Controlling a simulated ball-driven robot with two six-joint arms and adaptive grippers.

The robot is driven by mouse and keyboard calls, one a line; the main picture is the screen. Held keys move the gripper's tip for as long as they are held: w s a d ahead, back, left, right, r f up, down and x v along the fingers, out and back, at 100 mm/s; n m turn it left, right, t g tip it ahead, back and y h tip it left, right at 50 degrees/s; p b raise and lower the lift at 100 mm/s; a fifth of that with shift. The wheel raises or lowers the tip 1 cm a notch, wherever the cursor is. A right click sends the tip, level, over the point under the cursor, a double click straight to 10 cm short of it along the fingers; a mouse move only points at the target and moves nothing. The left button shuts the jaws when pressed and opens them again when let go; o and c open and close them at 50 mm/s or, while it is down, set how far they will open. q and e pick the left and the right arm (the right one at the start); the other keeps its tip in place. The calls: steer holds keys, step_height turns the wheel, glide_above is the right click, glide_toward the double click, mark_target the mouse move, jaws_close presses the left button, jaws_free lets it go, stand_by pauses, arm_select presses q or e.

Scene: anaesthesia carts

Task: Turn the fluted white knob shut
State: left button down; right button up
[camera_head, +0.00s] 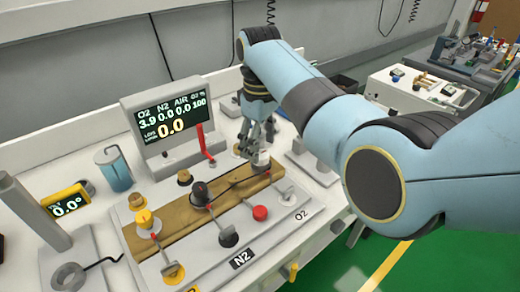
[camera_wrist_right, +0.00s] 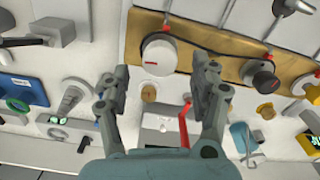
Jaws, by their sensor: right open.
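The fluted white knob (camera_head: 262,159) sits on the wooden strip (camera_head: 183,216) of the grey panel, at its far right end. In the right wrist view the white knob (camera_wrist_right: 159,56) shows a short red mark on its face. My right gripper (camera_head: 258,136) is just above and behind it in the head view, partly hiding it. In the wrist view its two fingers (camera_wrist_right: 162,85) are open and apart, with nothing between them. The knob lies just beyond the fingertips; I cannot tell whether they touch it. My left gripper is not in view.
A dark knob (camera_head: 200,193) and a yellow knob (camera_head: 144,218) sit along the same strip. Small levers and a red button (camera_head: 260,213) stand in front. A display (camera_head: 172,117) reading O2 3.9 and a red upright lever (camera_head: 204,143) stand behind.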

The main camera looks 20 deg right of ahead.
steer(key=shift+f, duration=1.3)
steer(key=c, duration=1.2)
steer(key=shift+r, duration=0.1)
